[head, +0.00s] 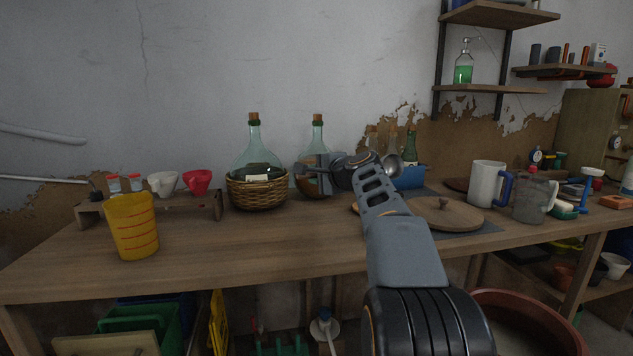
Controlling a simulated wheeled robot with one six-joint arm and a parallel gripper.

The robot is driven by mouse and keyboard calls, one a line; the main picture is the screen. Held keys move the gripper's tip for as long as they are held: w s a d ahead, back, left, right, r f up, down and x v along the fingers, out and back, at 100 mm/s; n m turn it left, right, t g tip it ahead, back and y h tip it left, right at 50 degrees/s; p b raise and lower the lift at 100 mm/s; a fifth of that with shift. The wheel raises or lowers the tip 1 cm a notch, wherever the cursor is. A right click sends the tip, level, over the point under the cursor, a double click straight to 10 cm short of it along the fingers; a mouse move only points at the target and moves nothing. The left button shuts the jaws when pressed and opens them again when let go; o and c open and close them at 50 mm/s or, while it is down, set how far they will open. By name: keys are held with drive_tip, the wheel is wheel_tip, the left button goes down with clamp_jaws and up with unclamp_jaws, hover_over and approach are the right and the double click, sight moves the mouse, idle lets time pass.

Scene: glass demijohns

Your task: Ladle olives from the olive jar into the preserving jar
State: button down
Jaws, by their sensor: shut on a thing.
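My gripper (318,173) is above the back middle of the bench, in front of a green glass demijohn (318,136) with a cork. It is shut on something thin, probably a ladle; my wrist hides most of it. No preserving jar can be made out for certain.
A wooden bench (220,255) has clear room at its front. A yellow measuring jug (131,227) stands left, a wicker-based demijohn (257,190) at the back. Right are a knobbed wooden lid (445,214), a white mug (485,184) and a grey jug (532,200). Shelves (497,15) hang above.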

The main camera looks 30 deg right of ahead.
drive_tip(key=shift+f+t+b, duration=0.15)
drive_tip(key=shift+t+b, duration=0.65)
drive_tip(key=shift+b, duration=1.45)
drive_tip(key=shift+n+b, duration=0.3)
drive_tip(key=shift+b, duration=0.3)
drive_tip(key=shift+r+p, duration=0.25)
drive_tip(key=shift+p, duration=0.15)
